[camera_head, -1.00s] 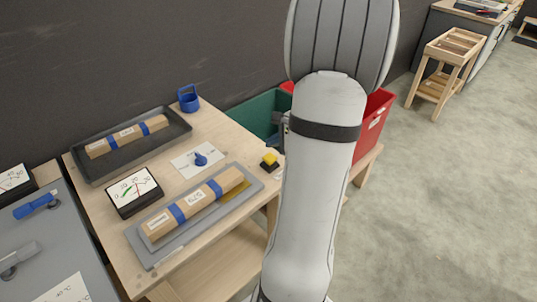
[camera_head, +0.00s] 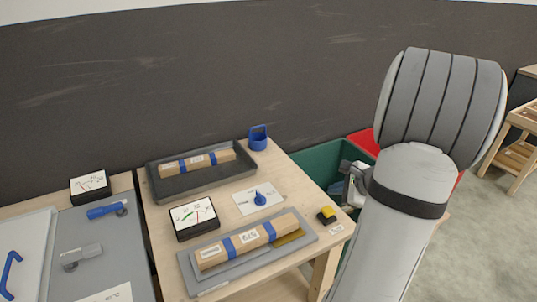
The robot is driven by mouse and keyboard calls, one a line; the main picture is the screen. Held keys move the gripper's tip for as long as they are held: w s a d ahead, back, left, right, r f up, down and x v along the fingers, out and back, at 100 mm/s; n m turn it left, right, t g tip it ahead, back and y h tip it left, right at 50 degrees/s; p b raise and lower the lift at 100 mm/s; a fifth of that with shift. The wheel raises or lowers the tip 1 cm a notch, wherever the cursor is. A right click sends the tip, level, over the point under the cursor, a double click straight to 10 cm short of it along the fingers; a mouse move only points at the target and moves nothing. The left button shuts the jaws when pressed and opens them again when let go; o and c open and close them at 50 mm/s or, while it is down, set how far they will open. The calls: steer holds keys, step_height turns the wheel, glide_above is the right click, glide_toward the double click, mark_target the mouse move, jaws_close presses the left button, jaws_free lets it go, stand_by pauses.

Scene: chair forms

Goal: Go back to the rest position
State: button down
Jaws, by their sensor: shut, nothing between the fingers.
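My arm (camera_head: 405,195) rises at the right of the view, with its grey ribbed elbow at the top. Part of my gripper (camera_head: 350,184) shows just left of the arm, over the edge of the green bin. It is shut with nothing in it, and the arm hides much of it. It is apart from the things on the wooden table (camera_head: 295,168).
Green (camera_head: 312,160) and red (camera_head: 364,139) bins stand right.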

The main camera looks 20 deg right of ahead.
steer(key=s+a+r+n+g+y, duration=0.1)
steer(key=a+r+n+g, duration=0.1)
steer(key=a+n, duration=0.45)
steer(key=a+r+n+g+y, duration=0.1)
steer(key=a+r+n+g, duration=0.15)
steer(key=a, duration=0.75)
steer(key=s+a+r+n+h, duration=0.2)
steer(key=s+a+n, duration=0.3)
steer(key=s+n, duration=0.1)
steer(key=s+a+r+n+g+h, duration=0.1)
steer(key=s+a+r+n+h, duration=0.1)
steer(key=s+a+n, duration=0.3)
steer(key=a+n, duration=0.1)
steer(key=n, duration=0.2)
steer(key=shift+s+n+h, duration=0.3)
steer(key=shift+s+n, duration=0.05)
steer(key=shift+n, duration=0.05)
